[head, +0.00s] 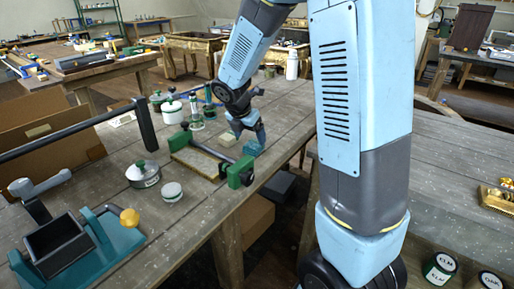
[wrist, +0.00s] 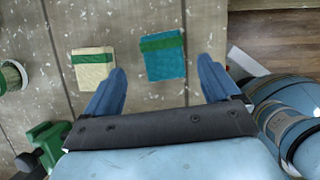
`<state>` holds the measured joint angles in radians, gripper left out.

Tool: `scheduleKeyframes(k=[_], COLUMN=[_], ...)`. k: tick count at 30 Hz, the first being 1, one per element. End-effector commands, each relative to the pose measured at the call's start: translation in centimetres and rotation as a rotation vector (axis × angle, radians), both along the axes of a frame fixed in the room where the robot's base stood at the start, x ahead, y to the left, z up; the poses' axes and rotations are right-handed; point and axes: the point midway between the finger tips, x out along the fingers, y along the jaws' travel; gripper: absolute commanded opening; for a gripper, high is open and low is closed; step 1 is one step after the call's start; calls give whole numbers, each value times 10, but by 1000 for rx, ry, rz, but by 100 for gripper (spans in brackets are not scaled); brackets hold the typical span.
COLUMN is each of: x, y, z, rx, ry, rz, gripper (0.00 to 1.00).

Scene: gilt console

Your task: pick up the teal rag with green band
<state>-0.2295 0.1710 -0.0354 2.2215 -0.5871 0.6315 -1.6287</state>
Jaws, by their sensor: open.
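The teal rag (wrist: 166,64) with a green band lies flat on the wooden table in the wrist view. The band (wrist: 161,43) crosses its upper part. My gripper (wrist: 162,67) is open, with one finger on each side of the rag's lower part in the picture. Nothing is held between the fingers. In the head view my gripper (head: 251,139) points down near the table's right edge; I cannot clearly tell the teal rag from the blue fingers there.
A cream cloth (wrist: 93,68) with a green band lies left of the teal rag. A green clamp (head: 240,172) with a dark bar stands near the table edge. Several pots and jars, including a lidded pot (head: 143,174), stand to the left. The table edge is close on the right.

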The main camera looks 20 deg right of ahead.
Motion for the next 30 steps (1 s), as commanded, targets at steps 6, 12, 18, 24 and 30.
scheduleKeyframes(k=[6, 12, 18, 24, 30], x=[4, 9, 10, 10, 10], y=[-10, -15, -16, -16, -16], z=[-27, -44, -46, -46, -46], rx=[-1, 0, 0, 0, 0], ry=[4, 2, 2, 2, 2], rz=[-1, 1, 1, 1, 1], gripper=[89, 89, 89, 77, 58])
